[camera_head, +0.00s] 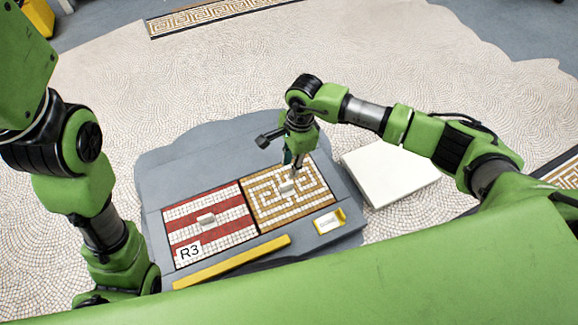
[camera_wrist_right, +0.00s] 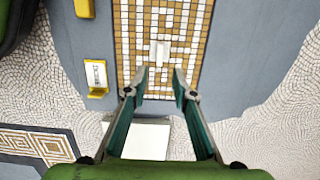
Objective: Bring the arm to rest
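My right gripper (camera_head: 290,170) hangs over the gold-and-white meander mosaic panel (camera_head: 315,199), which lies in the grey bed beside the red-and-white striped panel (camera_head: 184,239). In the right wrist view my right gripper (camera_wrist_right: 159,84) is open, its two fingers apart with nothing between them. The panel's small white handle (camera_wrist_right: 160,52) shows just beyond the fingertips; it is also in the head view (camera_head: 287,187). The striped panel has a similar white handle (camera_head: 207,220). My left arm (camera_head: 85,180) comes down at the left; its gripper is out of sight.
A yellow bar (camera_head: 232,262) runs along the bed's near edge. A yellow holder with a white label (camera_head: 330,221) sits at its near right corner. A white slab (camera_head: 390,172) lies to the right. Pebble-patterned floor around is mostly clear. A patterned border strip (camera_head: 215,14) lies far back.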

